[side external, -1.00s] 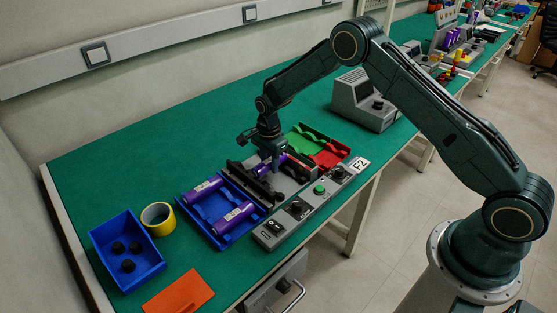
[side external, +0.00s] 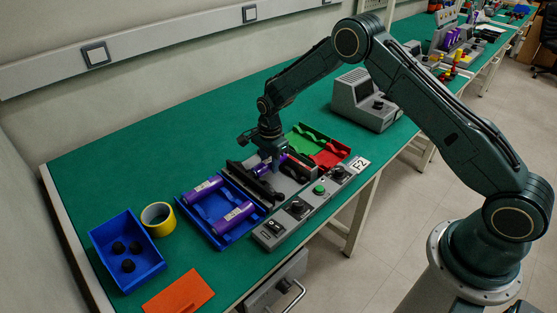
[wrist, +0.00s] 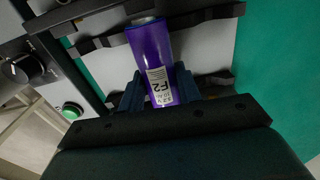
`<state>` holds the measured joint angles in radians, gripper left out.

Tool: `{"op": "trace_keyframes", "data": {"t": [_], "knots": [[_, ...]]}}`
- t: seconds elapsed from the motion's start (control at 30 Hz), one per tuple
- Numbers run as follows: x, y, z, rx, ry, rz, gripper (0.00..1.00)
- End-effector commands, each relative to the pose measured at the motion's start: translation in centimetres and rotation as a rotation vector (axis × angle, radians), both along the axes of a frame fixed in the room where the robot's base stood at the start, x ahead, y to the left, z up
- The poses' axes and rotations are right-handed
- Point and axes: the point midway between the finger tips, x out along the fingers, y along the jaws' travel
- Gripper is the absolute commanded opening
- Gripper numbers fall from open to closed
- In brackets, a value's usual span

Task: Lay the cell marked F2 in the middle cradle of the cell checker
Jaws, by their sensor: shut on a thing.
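The purple cell marked F2 (wrist: 152,58) is between the fingers of my gripper (wrist: 158,90) in the wrist view, its white label towards me. In the side view my gripper (side external: 275,164) is over the grey cell checker (side external: 283,223), and only a little of the cell shows beside the fingers. The cell lies across the checker's black notched rails (wrist: 103,42), its far end at the far rail. I cannot tell whether it rests in the notches or is just above them, and the rail under the fingers is partly hidden.
Left of the checker, a blue tray (side external: 214,240) holds two purple cells. Green (side external: 308,137) and red (side external: 332,157) trays lie at its right. A card marked F2 (side external: 361,164) is at the panel's end. A blue bin (side external: 148,273) and yellow ring (side external: 170,226) stand left.

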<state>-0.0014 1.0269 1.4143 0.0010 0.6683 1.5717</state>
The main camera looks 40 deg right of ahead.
Motion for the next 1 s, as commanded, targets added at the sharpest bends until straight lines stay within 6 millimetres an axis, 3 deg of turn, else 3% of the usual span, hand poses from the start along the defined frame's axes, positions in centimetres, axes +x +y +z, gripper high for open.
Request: {"op": "trace_keyframes", "data": {"t": [0.47,1.0], "knots": [[0.1,0.0,-1.4,0.0,-0.002,0.0,0.06],[0.1,0.0,-1.7,0.0,-0.001,0.0,0.06]]}}
